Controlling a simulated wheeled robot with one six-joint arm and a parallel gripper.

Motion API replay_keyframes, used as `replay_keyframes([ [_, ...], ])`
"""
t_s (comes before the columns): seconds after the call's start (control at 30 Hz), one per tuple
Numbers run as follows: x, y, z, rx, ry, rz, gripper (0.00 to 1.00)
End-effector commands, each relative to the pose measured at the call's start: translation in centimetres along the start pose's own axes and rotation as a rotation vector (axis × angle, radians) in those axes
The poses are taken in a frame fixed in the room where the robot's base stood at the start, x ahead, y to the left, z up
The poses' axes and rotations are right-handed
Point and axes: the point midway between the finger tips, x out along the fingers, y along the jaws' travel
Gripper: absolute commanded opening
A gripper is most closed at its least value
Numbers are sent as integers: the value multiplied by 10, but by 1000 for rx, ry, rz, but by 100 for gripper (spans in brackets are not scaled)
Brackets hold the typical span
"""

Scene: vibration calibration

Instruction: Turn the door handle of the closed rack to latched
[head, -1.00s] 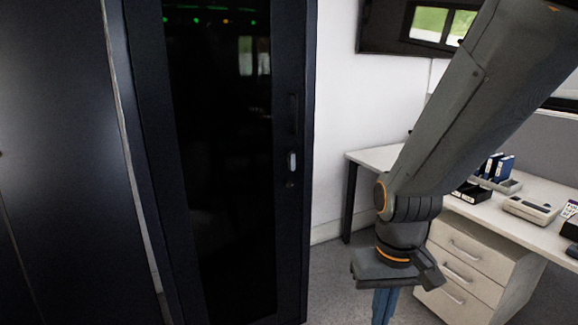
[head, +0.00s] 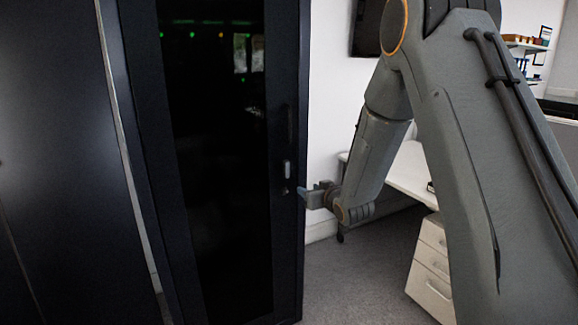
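The closed rack (head: 283,255) is a tall black cabinet with a dark glass door in the head view. Its door handle (head: 286,169) is a small light grey piece on the right door frame, and it appears upright. My gripper (head: 306,194) is just right of and slightly below the handle, at the rack's right edge, pointing left. A gap shows between it and the handle in the picture; the depth between them is hard to judge. The fingers are small and partly blurred together, so I cannot tell how far apart they are.
Another dark cabinet (head: 55,170) stands on the left, beside the rack. A white desk (head: 408,178) and a drawer unit (head: 430,265) stand behind my arm on the right. Grey floor (head: 355,275) is open between the rack and the drawers.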

Motion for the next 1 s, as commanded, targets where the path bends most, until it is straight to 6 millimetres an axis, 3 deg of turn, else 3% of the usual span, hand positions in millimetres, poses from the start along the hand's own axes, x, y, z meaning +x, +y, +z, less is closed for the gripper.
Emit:
replay_keyframes([
  [0.1, 17, -11, -21, -4, 151, -62, 36],
  [0.3, 25, -22, -39, -2, 287, -122, 36],
  [0.47, 35, -25, -45, -3, 303, -129, 36],
  [0.8, 82, -31, -59, -2, 301, -127, 36],
  [1.0, 97, -33, -63, -2, 300, -127, 36],
])
